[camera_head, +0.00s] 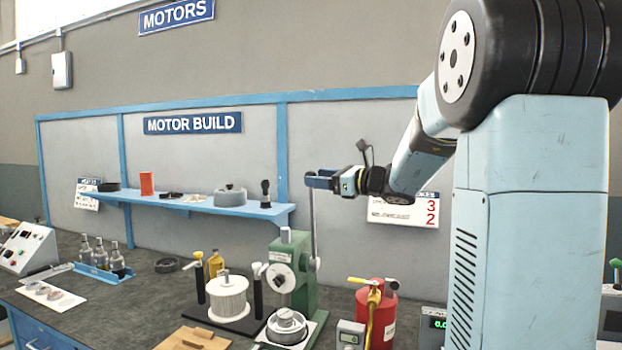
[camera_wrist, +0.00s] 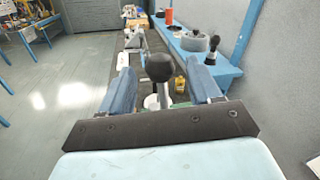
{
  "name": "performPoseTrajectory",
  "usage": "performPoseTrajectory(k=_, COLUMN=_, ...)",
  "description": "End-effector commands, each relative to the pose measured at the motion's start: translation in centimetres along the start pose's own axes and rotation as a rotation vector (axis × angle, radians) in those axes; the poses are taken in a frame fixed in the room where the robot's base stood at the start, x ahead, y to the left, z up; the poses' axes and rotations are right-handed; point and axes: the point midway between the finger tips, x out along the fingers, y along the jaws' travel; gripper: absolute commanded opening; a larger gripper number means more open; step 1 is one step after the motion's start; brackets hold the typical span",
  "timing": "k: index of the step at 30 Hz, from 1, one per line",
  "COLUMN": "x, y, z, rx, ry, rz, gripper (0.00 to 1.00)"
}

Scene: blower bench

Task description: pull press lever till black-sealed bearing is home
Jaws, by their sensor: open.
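The green arbor press (camera_head: 303,262) stands on the bench, its upright lever (camera_head: 313,225) rising at its right side. In the wrist view the lever's black ball knob (camera_wrist: 160,67) sits between the two blue fingers, with gaps showing on both sides. My gripper (camera_head: 318,180) is open at the lever's top, around the knob and not closed on it. A round grey metal part (camera_head: 287,324) sits on the press base under the ram. I cannot make out a black seal or tell how deep any bearing sits.
The blue shelf (camera_head: 180,201) with parts runs along the wall behind. A wooden block (camera_head: 193,338) lies in front.

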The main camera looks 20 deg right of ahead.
Motion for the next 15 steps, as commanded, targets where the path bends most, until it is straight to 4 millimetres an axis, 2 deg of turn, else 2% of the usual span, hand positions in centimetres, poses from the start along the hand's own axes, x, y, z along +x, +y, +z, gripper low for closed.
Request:
performPoseTrajectory(k=3, x=1.7, y=0.1, z=0.0, rx=-0.001, ry=-0.001, rz=0.003, gripper=0.63)
performPoseTrajectory(k=6, x=2.6, y=0.0, z=0.0, rx=-0.001, ry=0.000, rz=0.001, gripper=0.63)
performPoseTrajectory(k=15, x=3.5, y=0.1, z=0.0, rx=-0.001, ry=-0.001, rz=0.001, gripper=0.63)
